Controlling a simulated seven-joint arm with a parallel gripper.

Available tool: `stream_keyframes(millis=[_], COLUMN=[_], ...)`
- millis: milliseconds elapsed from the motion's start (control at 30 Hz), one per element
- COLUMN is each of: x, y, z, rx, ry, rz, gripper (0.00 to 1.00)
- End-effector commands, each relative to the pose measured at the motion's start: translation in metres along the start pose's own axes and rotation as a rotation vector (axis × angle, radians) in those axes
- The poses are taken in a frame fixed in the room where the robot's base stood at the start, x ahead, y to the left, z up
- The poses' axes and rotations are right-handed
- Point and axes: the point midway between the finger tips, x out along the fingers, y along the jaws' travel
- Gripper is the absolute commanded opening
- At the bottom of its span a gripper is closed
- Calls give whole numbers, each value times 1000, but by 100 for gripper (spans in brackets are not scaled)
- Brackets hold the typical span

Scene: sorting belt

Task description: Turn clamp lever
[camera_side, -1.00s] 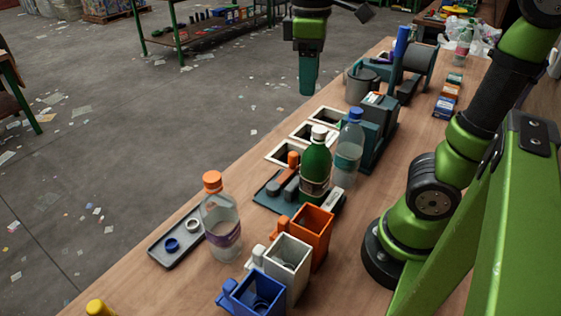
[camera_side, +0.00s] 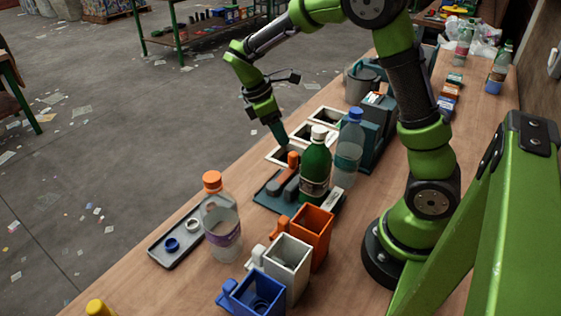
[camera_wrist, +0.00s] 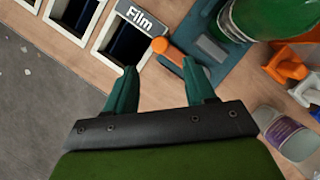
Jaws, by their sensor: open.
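The clamp lever has an orange handle (camera_side: 293,160), which stands up at the back of a dark teal clamp plate (camera_side: 266,193). The handle also shows in the wrist view (camera_wrist: 165,48), just beyond and between my fingertips. A green bottle (camera_side: 315,165) with a white cap stands upright at the right of the clamp; its lower part shows in the wrist view (camera_wrist: 262,15). My gripper (camera_side: 284,146) points down, just behind the orange handle. In the wrist view my gripper (camera_wrist: 160,72) is open, with nothing between its teal fingers. Contact with the handle is not visible.
Framed bench openings (camera_side: 303,135) lie behind the clamp, one labelled Film in the wrist view. A blue-capped bottle (camera_side: 348,150) stands close right. An orange-capped bottle (camera_side: 221,222), a tray (camera_side: 160,252), and orange (camera_side: 311,228), white (camera_side: 285,262) and blue bins (camera_side: 250,295) are in front.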

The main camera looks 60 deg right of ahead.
Motion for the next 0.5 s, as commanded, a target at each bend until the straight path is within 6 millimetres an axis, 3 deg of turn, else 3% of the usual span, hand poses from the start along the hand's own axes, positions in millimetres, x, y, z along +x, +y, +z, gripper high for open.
stream_keyframes(millis=[300, 500], x=[69, 96], y=[0, 0], z=[0, 0], rx=[1, 2], ry=[-3, -1], rz=[-3, -2], gripper=[55, 55])
